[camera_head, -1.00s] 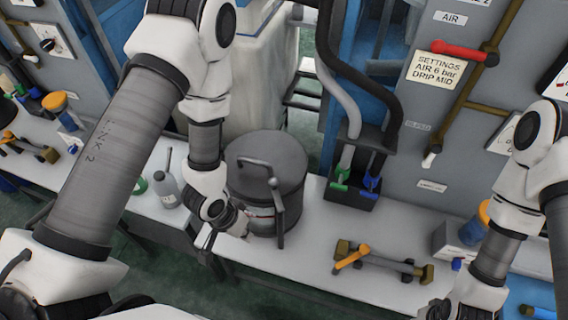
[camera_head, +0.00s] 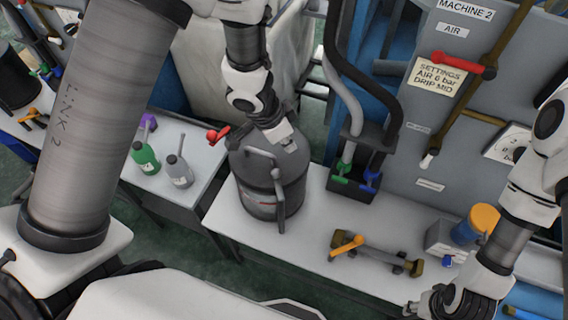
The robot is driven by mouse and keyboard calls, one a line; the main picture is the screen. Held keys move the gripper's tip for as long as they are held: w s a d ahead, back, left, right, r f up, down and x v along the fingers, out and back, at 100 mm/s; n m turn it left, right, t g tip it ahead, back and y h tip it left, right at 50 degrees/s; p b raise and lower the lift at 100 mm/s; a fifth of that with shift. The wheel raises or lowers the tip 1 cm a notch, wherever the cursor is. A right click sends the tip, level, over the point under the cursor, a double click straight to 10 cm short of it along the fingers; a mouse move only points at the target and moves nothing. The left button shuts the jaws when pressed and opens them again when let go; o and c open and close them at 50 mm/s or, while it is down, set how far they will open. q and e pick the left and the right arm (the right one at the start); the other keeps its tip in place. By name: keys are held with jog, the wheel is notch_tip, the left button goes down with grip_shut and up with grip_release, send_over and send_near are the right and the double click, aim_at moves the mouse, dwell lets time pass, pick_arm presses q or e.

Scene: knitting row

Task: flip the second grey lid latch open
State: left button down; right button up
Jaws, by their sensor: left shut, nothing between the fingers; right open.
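A dark grey drum (camera_head: 250,195) with a grey lid stands at the left end of the white bench. A grey bar (camera_head: 262,153) lies across the lid top. A grey latch lever (camera_head: 280,208) hangs upright down the drum's front right side. I cannot tell which is the second latch. My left gripper (camera_head: 288,143) is shut and empty, over the back right of the lid; I cannot tell if it touches. It hides part of the lid. My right gripper (camera_head: 432,305) is open at the bottom right, away from the drum.
Green (camera_head: 145,158) and grey (camera_head: 180,172) bottles stand on the left table. A brass valve bar with orange lever (camera_head: 347,245) lies on the bench right of the drum. A black hose holder (camera_head: 352,185) stands behind.

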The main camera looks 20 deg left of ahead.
pick_arm(q)
jog(key=b, duration=0.1)
send_over(283, 177)
jog(key=w+d, duration=0.3)
notch_tip(283, 177, down, 9)
jog(key=shift+s+d+r, duration=0.1)
jog(key=s+a+b, duration=0.1)
jog(key=s+a, duration=0.2)
jog(key=shift+a, duration=0.1)
jog(key=shift+w, duration=0.1)
